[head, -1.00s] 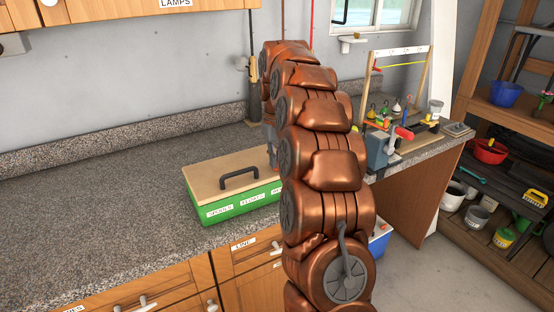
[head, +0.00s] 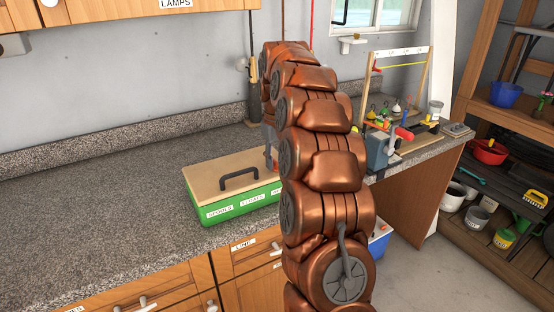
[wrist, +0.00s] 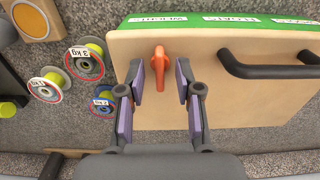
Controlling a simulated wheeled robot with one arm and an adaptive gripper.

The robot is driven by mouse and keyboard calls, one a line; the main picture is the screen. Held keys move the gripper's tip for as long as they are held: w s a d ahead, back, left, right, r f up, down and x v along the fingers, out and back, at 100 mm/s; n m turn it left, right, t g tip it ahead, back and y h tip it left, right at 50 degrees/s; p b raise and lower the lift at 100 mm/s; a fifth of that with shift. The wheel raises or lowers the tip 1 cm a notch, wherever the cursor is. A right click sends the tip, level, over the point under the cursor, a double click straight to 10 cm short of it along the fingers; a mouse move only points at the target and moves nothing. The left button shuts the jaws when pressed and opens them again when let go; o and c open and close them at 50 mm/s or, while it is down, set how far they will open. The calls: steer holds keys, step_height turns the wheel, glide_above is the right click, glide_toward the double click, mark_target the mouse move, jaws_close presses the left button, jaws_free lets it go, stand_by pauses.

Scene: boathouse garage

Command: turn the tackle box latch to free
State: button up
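The green tackle box (head: 240,205) with a tan lid (head: 215,177) and black handle (head: 240,178) sits on the speckled counter, its lid shut. In the wrist view the lid (wrist: 220,108) fills the right side, with the black handle (wrist: 268,68) at right. The orange latch (wrist: 160,62) stands out on the lid, long and narrow, pointing roughly up and down in the picture. My gripper (wrist: 159,80) is open, with one purple-padded finger on each side of the latch and visible gaps to it. In the head view my arm hides the latch and most of the gripper.
Several line spools (wrist: 85,62) lie on the counter left of the box in the wrist view, close to my left finger. A blue vise (head: 378,150) and small tackle stand right of my arm. The counter (head: 90,215) left of the box is clear.

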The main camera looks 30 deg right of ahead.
mark_target(276, 162)
steer(key=shift+r, duration=0.1)
steer(key=shift+r, duration=3.65)
steer(key=s+a+f+n, duration=0.1)
steer(key=s+a, duration=1.4)
steer(key=a, duration=0.2)
steer(key=s+a+f, duration=0.2)
steer(key=s+f, duration=0.1)
steer(key=s, duration=0.4)
steer(key=s+a+f+g, duration=0.1)
steer(key=s+f, duration=0.3)
steer(key=s, duration=0.4)
steer(key=s+a+f+p, duration=0.1)
steer(key=s+a+f, duration=0.2)
steer(key=s, duration=0.5)
steer(key=shift+a+f+g, duration=0.3)
steer(key=shift+a+g, duration=0.1)
